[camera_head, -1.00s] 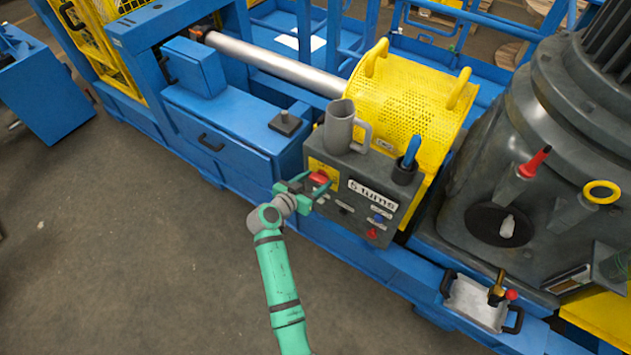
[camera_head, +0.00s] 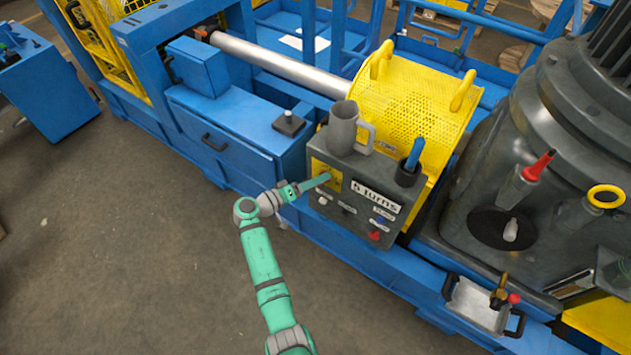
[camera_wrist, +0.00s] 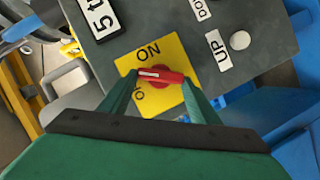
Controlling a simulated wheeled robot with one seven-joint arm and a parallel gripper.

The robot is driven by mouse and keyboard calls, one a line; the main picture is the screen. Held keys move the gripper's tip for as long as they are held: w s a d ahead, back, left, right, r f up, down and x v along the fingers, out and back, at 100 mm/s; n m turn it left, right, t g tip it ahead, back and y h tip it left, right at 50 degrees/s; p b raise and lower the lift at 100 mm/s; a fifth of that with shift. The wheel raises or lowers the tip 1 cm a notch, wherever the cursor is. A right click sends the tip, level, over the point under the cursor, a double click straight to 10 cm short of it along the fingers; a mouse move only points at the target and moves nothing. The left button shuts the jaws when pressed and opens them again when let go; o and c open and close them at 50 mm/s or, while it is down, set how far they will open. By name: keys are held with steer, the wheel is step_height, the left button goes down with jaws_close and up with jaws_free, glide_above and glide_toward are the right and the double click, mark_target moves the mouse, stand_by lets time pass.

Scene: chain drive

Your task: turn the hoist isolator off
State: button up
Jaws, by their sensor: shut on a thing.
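The isolator is a red rotary handle (camera_wrist: 162,77) with a white mark at its left end, on a yellow plate (camera_wrist: 178,50) lettered ON and, partly hidden, OFF. In the wrist view the handle lies nearly level, its white mark pointing left, below ON and above the OFF lettering. My gripper (camera_wrist: 161,78) is shut on the handle, one finger at each end. In the head view my gripper (camera_head: 318,183) reaches the yellow plate (camera_head: 322,168) on the left of the grey control box (camera_head: 365,181); the red handle is hidden there.
A grey mug (camera_head: 342,128) and a dark cup with a blue-handled tool (camera_head: 410,165) stand on the box. Labelled buttons, including a white one (camera_wrist: 240,40), sit beside the plate. A yellow perforated guard (camera_head: 420,105) rises behind. The floor (camera_head: 120,260) at left is clear.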

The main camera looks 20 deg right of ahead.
steer(key=n+h, duration=0.1)
steer(key=n, duration=0.1)
steer(key=f+n+h, duration=0.1)
steer(key=n, duration=0.2)
steer(key=shift+w+n+h, duration=0.1)
steer(key=shift+n+h, duration=0.2)
stand_by(0.5)
steer(key=o, duration=1)
steer(key=shift+o, duration=0.2)
steer(key=shift+a, duration=0.15)
steer(key=v, duration=1)
steer(key=shift+a, duration=0.3)
